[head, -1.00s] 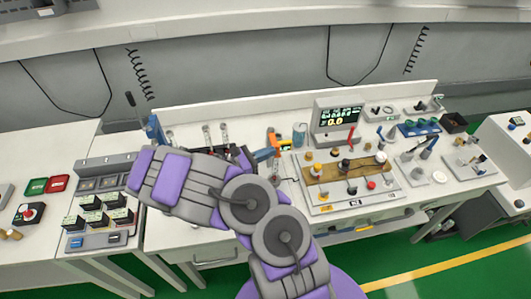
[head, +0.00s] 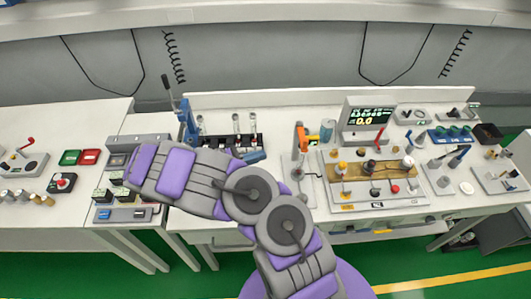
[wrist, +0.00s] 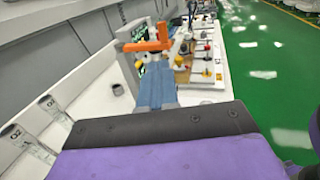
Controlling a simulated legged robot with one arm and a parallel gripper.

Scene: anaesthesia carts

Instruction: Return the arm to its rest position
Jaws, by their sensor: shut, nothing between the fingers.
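My arm is folded in the head view, with its grey and purple links bent low in front of the bench. In the wrist view the blue fingers of my gripper (wrist: 155,82) are together and empty, beyond the dark and purple wrist. They point along the bench towards an orange-topped device (wrist: 147,46). That orange device (head: 300,138) stands right of my gripper in the head view, apart from it.
A black rack (head: 214,141) with vials and a blue upright tool (head: 187,120) stand behind my arm. A monitor (head: 367,115) and a board with knobs (head: 375,175) are to the right. Left are green and red boxes (head: 80,157). Green floor (head: 400,270) lies in front.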

